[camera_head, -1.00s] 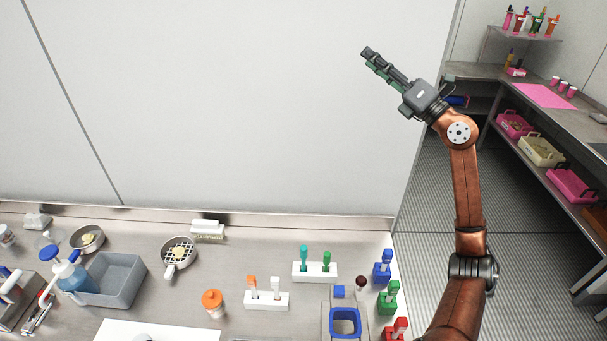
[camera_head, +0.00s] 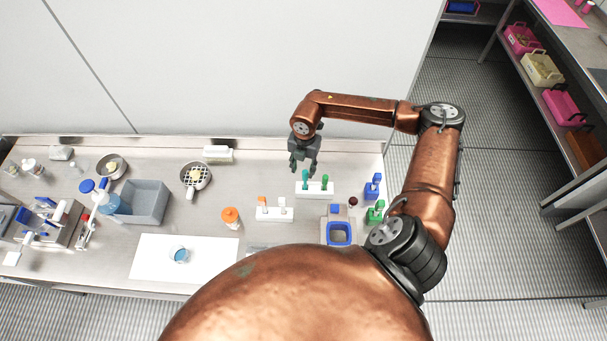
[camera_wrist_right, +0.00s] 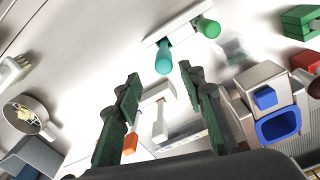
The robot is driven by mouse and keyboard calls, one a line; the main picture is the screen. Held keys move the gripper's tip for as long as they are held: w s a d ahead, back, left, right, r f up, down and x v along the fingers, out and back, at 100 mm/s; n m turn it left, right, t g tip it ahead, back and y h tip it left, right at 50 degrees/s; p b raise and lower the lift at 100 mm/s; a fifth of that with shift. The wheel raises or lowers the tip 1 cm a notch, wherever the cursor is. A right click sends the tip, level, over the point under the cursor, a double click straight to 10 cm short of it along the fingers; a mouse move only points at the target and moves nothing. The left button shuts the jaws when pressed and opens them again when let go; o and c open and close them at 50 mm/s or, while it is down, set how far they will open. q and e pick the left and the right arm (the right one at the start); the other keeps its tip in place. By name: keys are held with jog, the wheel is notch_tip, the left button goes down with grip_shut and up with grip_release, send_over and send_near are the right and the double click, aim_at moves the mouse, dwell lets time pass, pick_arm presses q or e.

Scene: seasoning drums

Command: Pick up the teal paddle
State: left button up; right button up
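The teal paddle (camera_head: 306,176) stands upright in a white holder (camera_head: 313,191) beside a green paddle (camera_head: 324,181) at the back of the bench. In the right wrist view, the teal paddle (camera_wrist_right: 164,58) shows its rounded end just ahead of the fingertips, between their lines. My right gripper (camera_head: 301,168) points down above and just behind the teal paddle. It also shows in the right wrist view (camera_wrist_right: 160,76), with its fingers apart and nothing between them. My left gripper is not in view.
A white holder (camera_head: 275,214) with orange and white paddles stands nearer. Blue (camera_head: 373,188) and green (camera_head: 375,214) blocks with paddles stand at right, by a blue-rimmed container (camera_head: 339,234). An orange-capped bottle (camera_head: 230,217) and grey bin (camera_head: 147,203) are left.

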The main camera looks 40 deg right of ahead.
aim_at(305, 179)
jog(key=shift+s+d+f, duration=0.2)
jog(key=shift+d+f, duration=0.15)
jog(key=f+p, duration=0.1)
jog(key=f, duration=0.2)
jog(key=f+p, duration=0.1)
jog(key=f, duration=0.3)
jog(key=shift+w+d+f+p, duration=0.1)
jog(key=shift+w+d+p, duration=0.1)
jog(key=shift+p, duration=0.2)
jog(key=shift+f, duration=0.3)
jog(key=shift+c, duration=0.3)
jog(key=c, duration=0.9)
